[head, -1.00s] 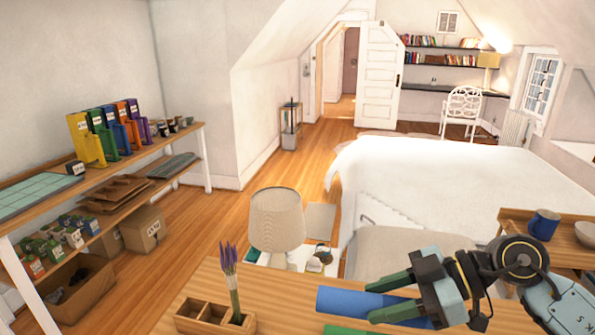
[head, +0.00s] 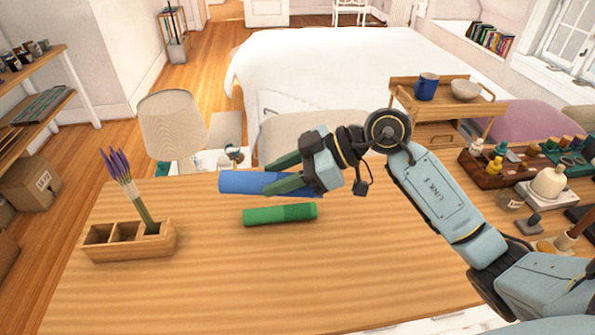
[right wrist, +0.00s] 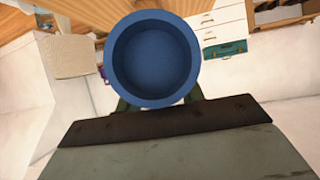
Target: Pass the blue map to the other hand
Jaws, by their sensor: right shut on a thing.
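The blue map (head: 238,183) is a rolled tube held level above the wooden table, toward its far edge. In the right wrist view the blue map (right wrist: 152,96) shows end-on as a round hollow tube, close to the camera between the fingers (right wrist: 122,103). My left gripper is in neither view.
A green roll (head: 280,214) lies on the table (head: 250,280) just in front of the blue map. A wooden divided box (head: 110,250) with lavender (head: 125,175) stands at the left. The table's front middle is clear. Bottles and small things crowd the right side.

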